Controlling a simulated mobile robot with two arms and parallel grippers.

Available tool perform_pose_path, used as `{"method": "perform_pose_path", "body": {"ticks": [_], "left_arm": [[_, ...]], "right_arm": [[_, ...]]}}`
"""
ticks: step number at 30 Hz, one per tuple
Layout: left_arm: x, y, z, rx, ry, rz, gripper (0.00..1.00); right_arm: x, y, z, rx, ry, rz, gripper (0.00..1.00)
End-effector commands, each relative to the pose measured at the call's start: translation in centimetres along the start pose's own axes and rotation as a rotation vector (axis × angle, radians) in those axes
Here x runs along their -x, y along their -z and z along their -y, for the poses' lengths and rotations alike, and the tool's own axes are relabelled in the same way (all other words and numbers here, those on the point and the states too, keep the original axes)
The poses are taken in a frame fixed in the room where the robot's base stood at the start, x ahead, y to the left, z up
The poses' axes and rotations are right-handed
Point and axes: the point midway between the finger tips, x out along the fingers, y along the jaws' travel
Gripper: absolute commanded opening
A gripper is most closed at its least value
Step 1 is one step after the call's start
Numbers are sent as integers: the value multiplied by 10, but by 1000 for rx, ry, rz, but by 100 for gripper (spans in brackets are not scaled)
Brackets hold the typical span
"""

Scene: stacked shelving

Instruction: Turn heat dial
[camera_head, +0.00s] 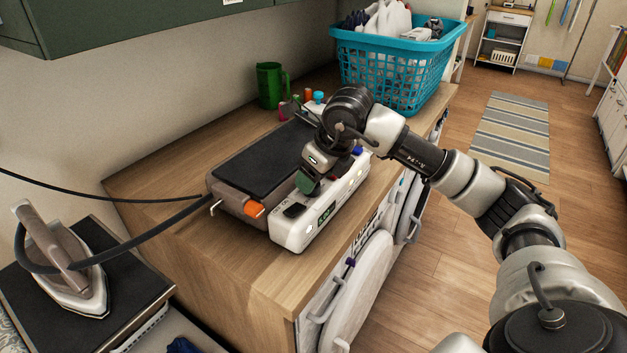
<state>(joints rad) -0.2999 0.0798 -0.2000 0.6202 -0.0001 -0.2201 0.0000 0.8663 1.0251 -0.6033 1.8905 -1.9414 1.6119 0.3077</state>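A steam-iron base station (229,203) with a dark top sits on the wooden counter. Its white control panel (291,236) faces the front right and carries a small green-lit display (327,214) and a black switch (294,211). I cannot make out the heat dial for sure; a small blue part (357,151) shows at the panel's far end. My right gripper (308,183) points down over the middle of the panel, its dark green fingertip at or just above it. The gripper hides part of the panel, and its finger gap is not visible. My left gripper is not in view.
The iron (62,262) stands on a dark-topped board at lower left, its hose and cable running toward the station. A green mug (270,86), small bottles and a teal laundry basket (365,67) stand behind on the counter. A green cabinet (130,22) hangs above.

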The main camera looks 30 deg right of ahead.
Motion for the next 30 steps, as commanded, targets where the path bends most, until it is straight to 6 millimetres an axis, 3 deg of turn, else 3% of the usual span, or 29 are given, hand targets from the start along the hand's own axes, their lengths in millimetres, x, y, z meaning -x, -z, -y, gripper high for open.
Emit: {"method": "perform_pose_path", "body": {"ticks": [6,12,17,30], "left_arm": [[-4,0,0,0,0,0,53],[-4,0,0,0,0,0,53],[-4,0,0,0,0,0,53],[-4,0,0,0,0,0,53]], "right_arm": [[46,-1,1,0,2,5,62],[76,0,0,-1,1,2,62],[84,0,0,-1,1,1,62],[85,0,0,-1,1,0,62]]}}
